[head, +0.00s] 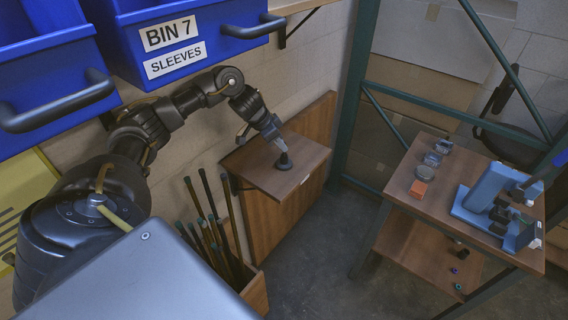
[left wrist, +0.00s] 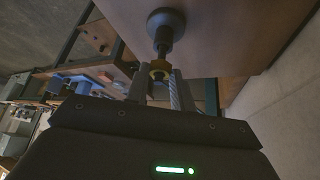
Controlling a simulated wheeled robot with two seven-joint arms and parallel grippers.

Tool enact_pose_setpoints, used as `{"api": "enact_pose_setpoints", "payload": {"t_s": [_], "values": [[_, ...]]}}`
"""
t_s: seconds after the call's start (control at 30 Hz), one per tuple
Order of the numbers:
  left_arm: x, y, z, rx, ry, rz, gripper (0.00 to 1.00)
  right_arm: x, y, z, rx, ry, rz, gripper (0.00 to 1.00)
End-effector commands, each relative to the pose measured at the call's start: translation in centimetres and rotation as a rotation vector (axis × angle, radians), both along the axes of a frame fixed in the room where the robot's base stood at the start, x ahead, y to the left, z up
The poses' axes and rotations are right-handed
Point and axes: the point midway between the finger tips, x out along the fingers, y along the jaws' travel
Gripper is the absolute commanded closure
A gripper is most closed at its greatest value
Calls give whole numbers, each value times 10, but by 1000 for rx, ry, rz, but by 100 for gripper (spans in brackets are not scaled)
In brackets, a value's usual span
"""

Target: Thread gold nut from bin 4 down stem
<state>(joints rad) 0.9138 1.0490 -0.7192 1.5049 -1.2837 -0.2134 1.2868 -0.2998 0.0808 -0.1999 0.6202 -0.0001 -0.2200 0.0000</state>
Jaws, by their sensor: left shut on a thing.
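The dark round base with its short stem (head: 284,162) stands on a small wooden wall shelf (head: 262,172) in the head view. In the left wrist view the same base and stem (left wrist: 166,28) point toward my left gripper. My left gripper (head: 278,139) reaches down over the stem. In the left wrist view its fingers (left wrist: 160,78) are shut on the gold nut (left wrist: 160,66), which sits at the stem's end. I cannot tell whether the threads are engaged. My right gripper is not in view. Bin 4 is not in view.
Blue bin 7 (head: 190,35), labelled sleeves, hangs above my left arm. Several dark rods (head: 215,225) stand in a wooden box below the shelf. A wooden table (head: 445,205) at the right holds a blue device (head: 490,195) and an orange block (head: 419,188).

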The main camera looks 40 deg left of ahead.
Motion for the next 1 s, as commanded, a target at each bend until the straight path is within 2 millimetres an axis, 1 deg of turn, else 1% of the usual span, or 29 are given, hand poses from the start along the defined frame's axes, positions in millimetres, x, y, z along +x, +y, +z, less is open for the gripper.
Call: {"api": "enact_pose_setpoints", "payload": {"t_s": [0.1,0.53,0.83,1.0], "values": [[0,0,-5,0,0,0,98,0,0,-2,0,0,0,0],[0,0,-7,0,0,1,98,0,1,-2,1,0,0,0],[0,0,-24,0,1,2,98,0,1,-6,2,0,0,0],[0,0,-22,0,0,1,98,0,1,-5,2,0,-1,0]]}}
